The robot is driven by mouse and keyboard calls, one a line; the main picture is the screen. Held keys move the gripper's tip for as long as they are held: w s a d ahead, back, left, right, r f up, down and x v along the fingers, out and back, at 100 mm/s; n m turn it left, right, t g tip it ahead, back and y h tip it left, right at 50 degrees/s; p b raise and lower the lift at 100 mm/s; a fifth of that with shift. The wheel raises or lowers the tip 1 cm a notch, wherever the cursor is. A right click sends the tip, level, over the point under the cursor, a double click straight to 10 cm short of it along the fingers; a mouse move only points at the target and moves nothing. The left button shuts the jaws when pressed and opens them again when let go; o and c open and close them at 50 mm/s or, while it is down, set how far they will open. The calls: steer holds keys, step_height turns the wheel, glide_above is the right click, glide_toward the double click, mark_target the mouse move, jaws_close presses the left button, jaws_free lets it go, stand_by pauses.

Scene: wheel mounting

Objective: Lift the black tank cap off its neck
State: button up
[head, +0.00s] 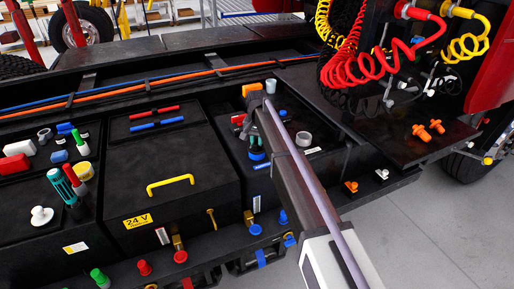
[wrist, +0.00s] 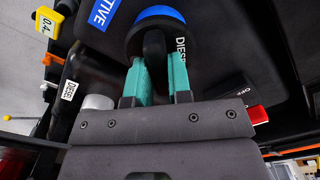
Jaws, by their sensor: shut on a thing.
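My gripper (wrist: 158,62) has two teal fingers. They are shut on the upright grip of the black tank cap (wrist: 133,40), which is round and dark. A blue ring (wrist: 158,12) shows along the cap's far edge. In the head view my gripper (head: 254,138) points down over the right-hand black tank, with a blue ring (head: 257,154) just below the fingers. My arm and fingers hide most of the cap there. The neck is hidden, and I cannot tell whether the cap still sits on it.
A white-grey ring (head: 304,139) stands to the right of my gripper. A black box with a yellow handle (head: 170,185) is to the left. In the wrist view a red piece (wrist: 257,115) is right of my gripper and a yellow tag (wrist: 47,22) is far left.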

jaws_close()
steer(key=shift+r, duration=0.15)
steer(key=shift+r+p, duration=3.45)
steer(key=shift+p, duration=0.15)
steer(key=shift+f, duration=0.1)
